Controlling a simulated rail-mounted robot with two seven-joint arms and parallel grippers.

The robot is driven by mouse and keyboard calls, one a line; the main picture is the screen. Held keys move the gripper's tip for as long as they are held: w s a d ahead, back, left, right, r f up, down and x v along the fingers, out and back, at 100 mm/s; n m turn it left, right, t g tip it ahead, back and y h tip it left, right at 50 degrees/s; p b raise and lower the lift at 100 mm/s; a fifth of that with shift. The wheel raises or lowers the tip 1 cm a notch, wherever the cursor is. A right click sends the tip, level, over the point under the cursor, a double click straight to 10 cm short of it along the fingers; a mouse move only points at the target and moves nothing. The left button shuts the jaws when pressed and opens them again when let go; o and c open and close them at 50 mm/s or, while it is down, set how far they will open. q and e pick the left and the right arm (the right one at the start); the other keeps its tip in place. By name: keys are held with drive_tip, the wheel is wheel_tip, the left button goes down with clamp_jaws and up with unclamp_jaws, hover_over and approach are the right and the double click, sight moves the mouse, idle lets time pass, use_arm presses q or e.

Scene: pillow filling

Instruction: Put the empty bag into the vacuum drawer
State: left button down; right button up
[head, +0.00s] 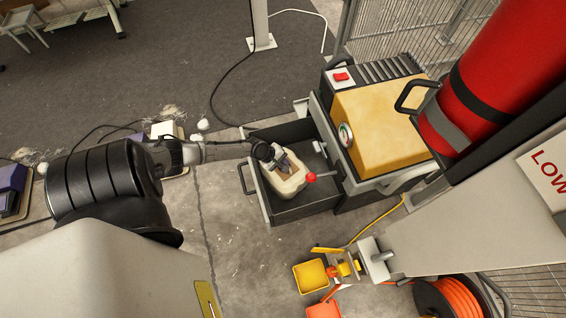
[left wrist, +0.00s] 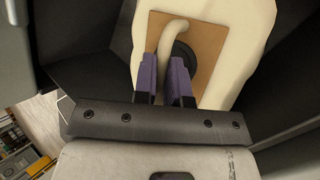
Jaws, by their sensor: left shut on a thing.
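The vacuum drawer (head: 305,201) is pulled out from the yellow-topped machine (head: 380,130). The cream-coloured bag (head: 289,184) is inside the drawer's outline, near its left wall, with a red ball-like knob at its right side. My left gripper (head: 277,160) reaches over the drawer wall from the left and is shut on the bag's handle. In the left wrist view the purple fingers (left wrist: 171,80) close on a curved cream handle (left wrist: 172,40) over a brown patch on the bag (left wrist: 257,30). Dark drawer walls surround it. I cannot tell whether the bag touches the drawer floor. My right gripper is not in view.
A large red cylinder (head: 515,60) stands right of the machine. A yellow bin (head: 310,276) and an orange hose reel (head: 450,300) are at the lower right. A wire fence (head: 400,30) is behind.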

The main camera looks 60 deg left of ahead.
use_arm(q)
wheel_tip(320, 180, down, 4)
drive_tip(key=b, duration=0.3)
drive_tip(key=shift+f, duration=0.15)
drive_tip(key=c, duration=1.2)
unclamp_jaws()
